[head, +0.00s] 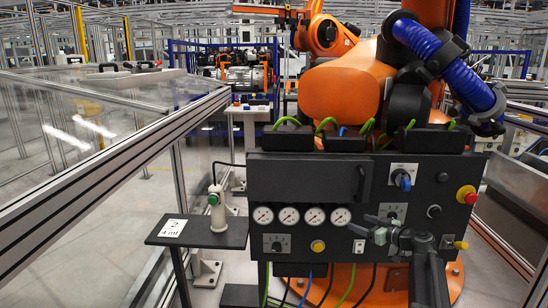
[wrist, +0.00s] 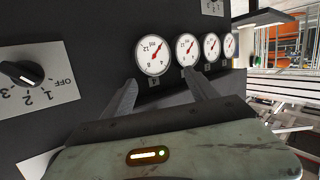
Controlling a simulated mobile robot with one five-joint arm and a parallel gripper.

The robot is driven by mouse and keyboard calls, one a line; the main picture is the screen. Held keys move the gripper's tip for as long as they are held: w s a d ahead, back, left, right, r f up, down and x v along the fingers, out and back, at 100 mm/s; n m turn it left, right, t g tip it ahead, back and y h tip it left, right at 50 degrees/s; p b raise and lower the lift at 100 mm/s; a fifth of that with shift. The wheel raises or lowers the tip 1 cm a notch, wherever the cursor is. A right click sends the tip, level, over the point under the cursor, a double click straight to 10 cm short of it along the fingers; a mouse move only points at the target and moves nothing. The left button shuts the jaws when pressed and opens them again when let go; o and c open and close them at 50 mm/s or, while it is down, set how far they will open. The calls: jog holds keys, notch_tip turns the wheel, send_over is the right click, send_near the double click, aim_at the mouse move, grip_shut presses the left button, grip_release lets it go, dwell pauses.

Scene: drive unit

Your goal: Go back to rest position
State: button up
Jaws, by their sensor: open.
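My gripper (head: 364,225) is in front of the lower right part of the black control panel (head: 300,178) in the head view, its fingers pointing left. In the wrist view my gripper (wrist: 160,77) has its two fingers apart with nothing between them. Beyond the fingertips is a row of several round gauges (wrist: 153,55). A rotary knob (wrist: 22,73) on a plate marked OFF, 1, 2, 3 is at the left of the wrist view. I cannot tell whether the fingers touch the panel.
The panel carries a red emergency button (head: 466,194), a blue knob (head: 403,180) and a yellow button (head: 318,246). An orange robot (head: 345,90) stands behind. A metal-framed fence (head: 110,145) runs along the left.

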jog(key=s+a+f+n+g, duration=0.1)
jog(key=s+a+f+g, duration=0.25)
jog(key=a, duration=0.55)
jog(key=s+a+f+g, duration=0.2)
jog(key=s+a+f, duration=0.2)
jog(key=a, duration=0.4)
jog(key=s+a+f+n+g, duration=0.1)
jog(key=s+a+f+g, duration=0.2)
jog(key=a, duration=0.6)
jog(key=s+a+f+m+g+h, duration=0.1)
jog(key=s+f+h, duration=0.15)
jog(key=s, duration=0.25)
jog(key=s+a+f+g+h, duration=0.1)
jog(key=s+f, duration=0.2)
jog(key=s, duration=0.2)
jog(key=s+d+f+m+g+h, duration=0.35)
jog(key=s+d+m, duration=0.35)
jog(key=s+d, duration=0.25)
notch_tip(320, 180, up, 31)
jog(key=m+p, duration=0.1)
jog(key=p, duration=2.9)
jog(key=shift+w+d+t+h, duration=0.3)
jog(key=shift+w, duration=0.15)
